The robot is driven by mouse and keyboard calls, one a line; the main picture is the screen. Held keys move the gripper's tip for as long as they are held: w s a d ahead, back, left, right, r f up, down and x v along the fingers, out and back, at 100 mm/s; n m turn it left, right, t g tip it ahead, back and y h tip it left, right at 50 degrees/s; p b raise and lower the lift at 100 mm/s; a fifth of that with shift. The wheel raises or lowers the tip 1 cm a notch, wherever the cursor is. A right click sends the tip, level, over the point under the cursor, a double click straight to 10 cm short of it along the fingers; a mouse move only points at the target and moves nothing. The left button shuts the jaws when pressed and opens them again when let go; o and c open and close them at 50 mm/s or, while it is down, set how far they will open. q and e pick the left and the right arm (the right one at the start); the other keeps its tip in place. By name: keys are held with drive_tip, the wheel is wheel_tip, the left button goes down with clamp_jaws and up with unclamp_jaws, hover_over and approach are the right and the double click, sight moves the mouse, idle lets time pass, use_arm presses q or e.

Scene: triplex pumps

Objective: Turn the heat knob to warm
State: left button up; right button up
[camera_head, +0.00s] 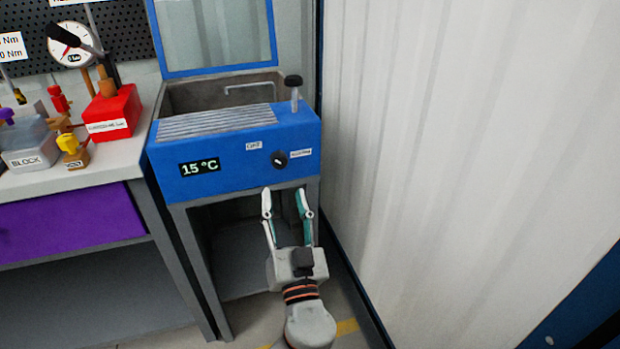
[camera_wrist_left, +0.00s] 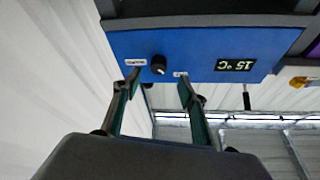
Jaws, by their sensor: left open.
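The heat knob (camera_head: 279,159) is a small round black knob with a white mark, on the front of a blue sink-like unit (camera_head: 225,176). A small label sits on each side of it, and the display (camera_head: 200,167) reads 15 °C. My left gripper (camera_head: 288,200) is open and empty, just below and in front of the knob in the head view. In the left wrist view the knob (camera_wrist_left: 158,65) shows beyond and between the two open fingertips (camera_wrist_left: 157,75), apart from them. My right gripper is not in view.
A black-topped lever (camera_head: 294,88) rises from the unit's right top edge. A white corrugated wall (camera_head: 450,130) stands close on the right. At left is a bench (camera_head: 80,175) with a red box (camera_head: 112,112) and a purple drawer (camera_head: 70,222).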

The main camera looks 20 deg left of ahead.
sight(280, 164)
use_arm(q)
drive_tip(key=x, duration=0.4)
drive_tip(key=r+p+x, duration=0.1)
drive_tip(key=x, duration=0.1)
drive_tip(key=shift+w+d+r, duration=0.15)
drive_tip(key=shift+w+r, duration=0.05)
drive_tip(key=shift+w, duration=0.05)
drive_tip(key=shift+w+a, duration=0.3)
drive_tip(key=shift+w, duration=0.2)
drive_tip(key=c, duration=1.1)
